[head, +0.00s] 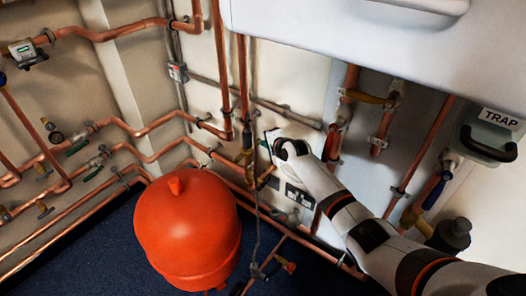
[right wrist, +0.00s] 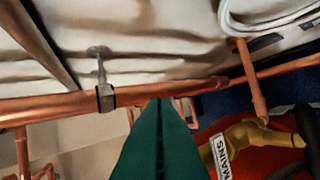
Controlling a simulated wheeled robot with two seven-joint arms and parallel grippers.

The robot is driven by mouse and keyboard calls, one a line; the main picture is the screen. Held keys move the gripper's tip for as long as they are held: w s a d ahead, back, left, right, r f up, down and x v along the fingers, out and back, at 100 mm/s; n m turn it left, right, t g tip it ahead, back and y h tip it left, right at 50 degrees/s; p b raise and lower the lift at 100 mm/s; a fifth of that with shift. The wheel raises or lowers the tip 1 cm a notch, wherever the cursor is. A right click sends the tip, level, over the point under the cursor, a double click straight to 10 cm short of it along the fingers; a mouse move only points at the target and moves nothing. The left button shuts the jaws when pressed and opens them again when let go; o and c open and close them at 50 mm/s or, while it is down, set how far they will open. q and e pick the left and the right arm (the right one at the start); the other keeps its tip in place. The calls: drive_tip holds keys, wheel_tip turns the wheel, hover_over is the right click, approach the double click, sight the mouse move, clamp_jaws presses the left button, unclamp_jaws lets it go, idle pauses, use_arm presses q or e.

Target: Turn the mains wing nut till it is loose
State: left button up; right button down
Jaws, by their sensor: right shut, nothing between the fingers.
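A brass valve body (right wrist: 245,143) with a white MAINS label (right wrist: 220,155) is at the lower right of the right wrist view. A dark part (right wrist: 308,125) at that view's right edge is cut off; I cannot tell whether it is the wing nut. My left gripper is not in view.
Copper pipes (head: 150,130) run along both walls; one pipe (right wrist: 60,107) crosses just beyond my fingers. A red vessel (head: 187,225) stands on the dark blue floor (head: 95,245). A white casing (head: 330,30) overhangs my arm. A TRAP-labelled fitting (head: 492,135) is at right.

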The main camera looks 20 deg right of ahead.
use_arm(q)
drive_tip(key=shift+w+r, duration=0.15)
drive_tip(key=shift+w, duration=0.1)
use_arm(e)
drive_tip(key=shift+w+a, duration=0.15)
drive_tip(key=shift+w, duration=0.55)
drive_tip(key=shift+w+a, duration=0.1)
drive_tip(key=shift+w, duration=0.65)
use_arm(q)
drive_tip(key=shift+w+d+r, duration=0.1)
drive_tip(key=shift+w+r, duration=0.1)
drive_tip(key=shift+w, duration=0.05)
use_arm(e)
drive_tip(key=shift+w+a, duration=0.1)
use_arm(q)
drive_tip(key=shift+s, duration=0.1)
